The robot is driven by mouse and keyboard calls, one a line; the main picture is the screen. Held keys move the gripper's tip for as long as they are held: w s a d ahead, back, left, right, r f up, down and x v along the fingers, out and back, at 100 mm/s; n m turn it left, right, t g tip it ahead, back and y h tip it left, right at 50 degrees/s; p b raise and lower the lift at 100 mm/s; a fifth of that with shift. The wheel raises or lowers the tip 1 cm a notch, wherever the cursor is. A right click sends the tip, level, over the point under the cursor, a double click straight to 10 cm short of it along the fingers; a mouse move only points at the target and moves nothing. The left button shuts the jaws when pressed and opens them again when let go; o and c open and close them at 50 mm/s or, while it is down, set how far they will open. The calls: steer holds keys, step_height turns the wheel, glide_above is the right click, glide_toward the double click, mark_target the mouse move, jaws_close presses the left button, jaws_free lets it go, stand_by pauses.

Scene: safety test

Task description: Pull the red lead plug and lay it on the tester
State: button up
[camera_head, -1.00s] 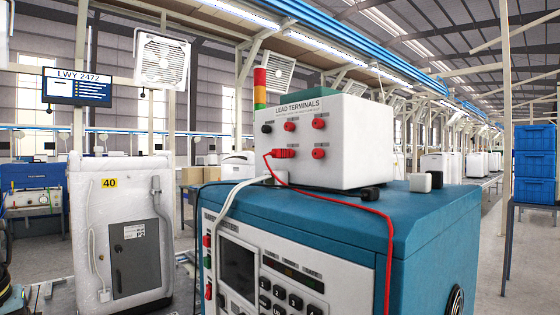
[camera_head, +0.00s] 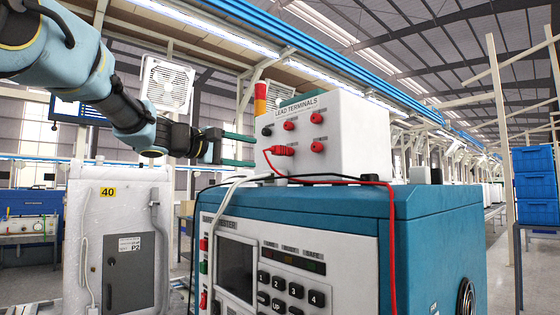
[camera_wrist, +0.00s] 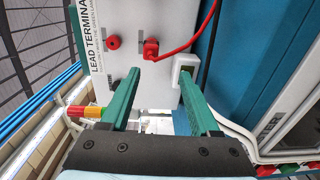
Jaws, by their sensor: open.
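The red lead plug (camera_head: 281,150) sits in a lower-left socket on the front of the white terminal box (camera_head: 345,130). It also shows in the wrist view (camera_wrist: 151,48), with its red lead running off up and right. The box stands on the blue-topped tester (camera_head: 440,205). The red lead crosses the tester top and hangs down its front. My gripper (camera_head: 238,149) is open and empty, left of the box, its green fingers pointing toward it. In the wrist view my gripper (camera_wrist: 158,82) has its fingers spread, with the plug beyond the gap between their tips.
Other red sockets (camera_head: 318,146) are close by on the panel. A white block (camera_wrist: 186,70) is near the right fingertip. White cables (camera_head: 235,185) drape over the tester's front edge. A signal light (camera_head: 260,98) rises behind the box.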

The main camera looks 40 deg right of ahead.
mark_target(273, 150)
steer(key=shift+s+d+r, duration=0.3)
steer(key=shift+s+r, duration=0.1)
steer(key=shift+r, duration=0.25)
steer(key=shift+d, duration=0.1)
steer(key=shift+s+d+p, duration=0.15)
steer(key=shift+d+p, duration=0.6)
steer(key=shift+d, duration=1.45)
steer(key=shift+s+d+p, duration=0.1)
steer(key=shift+d+p, duration=0.6)
steer(key=shift+d, duration=1.5)
steer(key=shift+b, duration=0.8)
steer(key=shift+c, duration=0.4)
jaws_close()
